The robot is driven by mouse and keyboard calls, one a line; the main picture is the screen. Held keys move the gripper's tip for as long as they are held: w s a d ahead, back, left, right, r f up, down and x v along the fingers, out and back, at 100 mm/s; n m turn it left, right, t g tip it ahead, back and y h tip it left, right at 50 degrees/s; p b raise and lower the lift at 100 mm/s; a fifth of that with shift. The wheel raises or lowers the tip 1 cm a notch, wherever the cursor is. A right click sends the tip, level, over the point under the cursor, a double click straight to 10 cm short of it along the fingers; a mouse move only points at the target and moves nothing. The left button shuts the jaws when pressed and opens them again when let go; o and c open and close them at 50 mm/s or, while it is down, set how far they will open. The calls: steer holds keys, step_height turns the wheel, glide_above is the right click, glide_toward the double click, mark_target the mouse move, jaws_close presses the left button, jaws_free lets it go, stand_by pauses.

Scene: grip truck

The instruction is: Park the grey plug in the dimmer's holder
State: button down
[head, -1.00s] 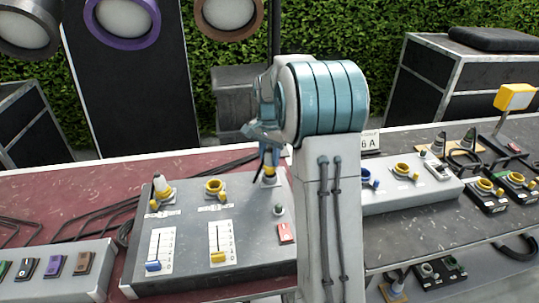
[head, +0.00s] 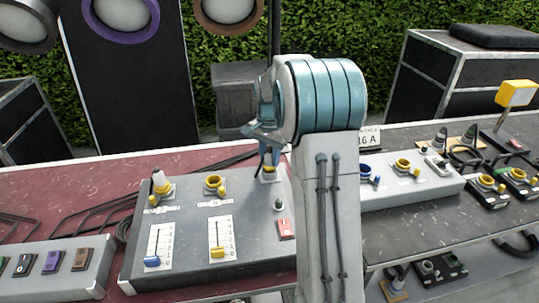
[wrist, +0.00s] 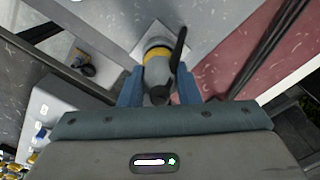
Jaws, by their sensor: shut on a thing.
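The grey plug (wrist: 157,70), with a yellow ring at its far end and a dark cable or lever at its side, is between the blue fingers of my gripper (wrist: 158,92) in the wrist view. Its yellow end is over a pale square plate, the holder (wrist: 146,32), and seems to touch it or be in it; how deep cannot be told. In the head view my gripper (head: 269,160) is low over the holder (head: 268,178) at the back right of the grey dimmer (head: 190,212). My arm and fingers hide most of the plug there.
The dimmer also bears a plug in a yellow socket (head: 161,184), an open yellow socket (head: 214,184), two sliders and a red switch (head: 285,229). A switch box (head: 62,277) stands at the left. A white socket box (head: 412,184) is on the right table.

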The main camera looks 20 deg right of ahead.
mark_target(269, 149)
steer(key=shift+f+b, duration=0.3)
steer(key=shift+f, duration=0.2)
steer(key=c, duration=0.7)
jaws_free()
steer(key=shift+r+p, duration=2)
steer(key=shift+r, duration=0.55)
steer(key=s+a+r+n+t, duration=0.1)
steer(key=s+a+r+n, duration=0.2)
steer(key=s, duration=0.3)
steer(key=s+a+r+n, duration=0.2)
steer(key=s+a+r, duration=0.15)
steer(key=s, duration=0.25)
steer(key=s+a+n, duration=0.1)
steer(key=s+n, duration=0.1)
steer(key=s, duration=0.3)
steer(key=s+a+f+n+t, duration=0.1)
steer(key=s+a+n, duration=0.1)
steer(key=s, duration=0.3)
steer(key=s+a+f+n+t, duration=0.1)
steer(key=s+a+n, duration=0.1)
steer(key=s, duration=0.4)
